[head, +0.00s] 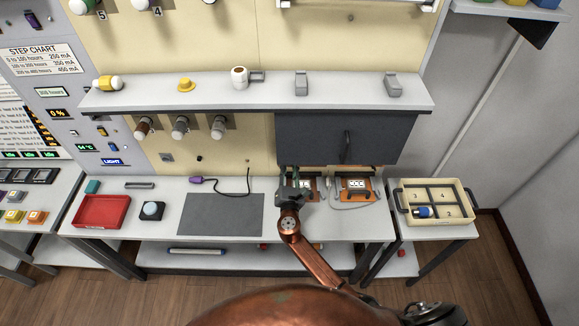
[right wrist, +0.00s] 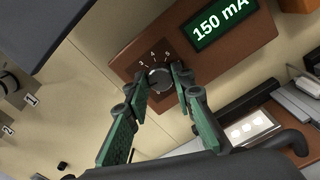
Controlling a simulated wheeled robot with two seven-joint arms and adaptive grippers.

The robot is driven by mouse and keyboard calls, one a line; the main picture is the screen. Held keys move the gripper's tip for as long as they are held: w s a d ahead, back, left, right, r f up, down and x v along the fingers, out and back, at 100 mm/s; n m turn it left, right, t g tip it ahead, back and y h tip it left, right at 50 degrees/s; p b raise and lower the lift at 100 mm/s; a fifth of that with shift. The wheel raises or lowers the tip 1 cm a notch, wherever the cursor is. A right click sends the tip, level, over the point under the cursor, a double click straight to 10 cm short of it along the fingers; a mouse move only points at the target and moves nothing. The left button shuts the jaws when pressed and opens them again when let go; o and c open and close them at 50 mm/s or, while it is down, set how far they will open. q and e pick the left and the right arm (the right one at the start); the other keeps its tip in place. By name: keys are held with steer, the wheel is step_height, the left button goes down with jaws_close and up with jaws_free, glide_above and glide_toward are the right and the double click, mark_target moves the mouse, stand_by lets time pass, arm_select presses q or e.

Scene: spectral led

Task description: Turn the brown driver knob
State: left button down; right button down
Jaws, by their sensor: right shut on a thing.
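The brown driver (right wrist: 215,45) shows in the right wrist view as a brown box with a green display reading 150 mA. In the head view my right gripper (head: 291,185) is at the back of the bench, under the dark cabinet's front edge. The cabinet hides the driver there. My left gripper is not in view.
The dark cabinet (head: 340,138) hangs just above my right gripper. An orange-brown unit with a handle (head: 357,190) stands to its right. A grey mat (head: 222,214) lies left of it. A red tray (head: 101,211) and a sectioned cream tray (head: 437,190) stand farther out.

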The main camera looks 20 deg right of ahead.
steer(key=shift+f+m+b, duration=0.15)
steer(key=shift+m+b, duration=3.15)
steer(key=shift+m, duration=0.4)
steer(key=c, duration=1.7)
jaws_free()
steer(key=shift+o, duration=0.2)
steer(key=v, duration=1.2)
